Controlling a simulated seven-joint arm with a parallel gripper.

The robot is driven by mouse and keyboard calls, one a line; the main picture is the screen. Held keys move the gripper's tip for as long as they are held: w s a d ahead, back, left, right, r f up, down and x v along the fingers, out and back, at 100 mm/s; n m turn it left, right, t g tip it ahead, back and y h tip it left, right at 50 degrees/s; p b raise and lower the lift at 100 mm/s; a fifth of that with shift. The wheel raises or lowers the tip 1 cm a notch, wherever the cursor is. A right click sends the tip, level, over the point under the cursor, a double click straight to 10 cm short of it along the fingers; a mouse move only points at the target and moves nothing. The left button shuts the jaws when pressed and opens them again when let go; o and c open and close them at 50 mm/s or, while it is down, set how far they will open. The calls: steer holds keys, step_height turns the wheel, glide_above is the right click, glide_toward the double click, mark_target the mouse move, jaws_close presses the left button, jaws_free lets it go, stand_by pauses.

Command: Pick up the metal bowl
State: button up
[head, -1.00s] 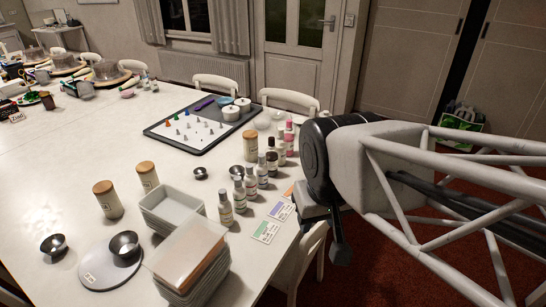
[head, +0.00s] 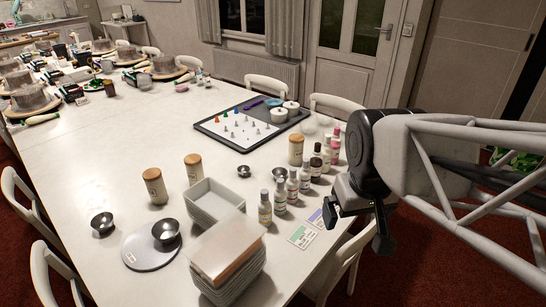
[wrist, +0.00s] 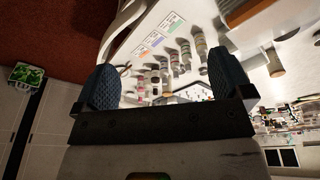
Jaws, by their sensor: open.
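Several small metal bowls are on the white table. One metal bowl (head: 166,231) sits on a round grey board (head: 140,256) at the near left. Another metal bowl (head: 102,223) stands on the table to its left. A further bowl is partly hidden behind the bottles. My gripper (head: 357,222) is open and empty at the table's right edge, far to the right of the bowls. The wrist view shows its two blue pads (wrist: 165,75) apart, with nothing between them held.
Stacked white trays (head: 216,203) and boxes (head: 228,258) stand between my gripper and the near-left bowls. Bottles (head: 265,208), wooden-lidded jars (head: 155,186) and a dark tray (head: 250,125) crowd the table.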

steer(key=w+a+n, duration=0.1)
steer(key=w+n, duration=0.5)
steer(key=w, duration=1)
steer(key=n+g, duration=0.3)
steer(key=n, duration=1.5)
glide_above(280, 175)
steer(key=s, duration=0.2)
step_height(280, 175, down, 29)
steer(key=shift+w+a, duration=0.2)
steer(key=shift+f, duration=0.1)
steer(key=shift+f, duration=1.25)
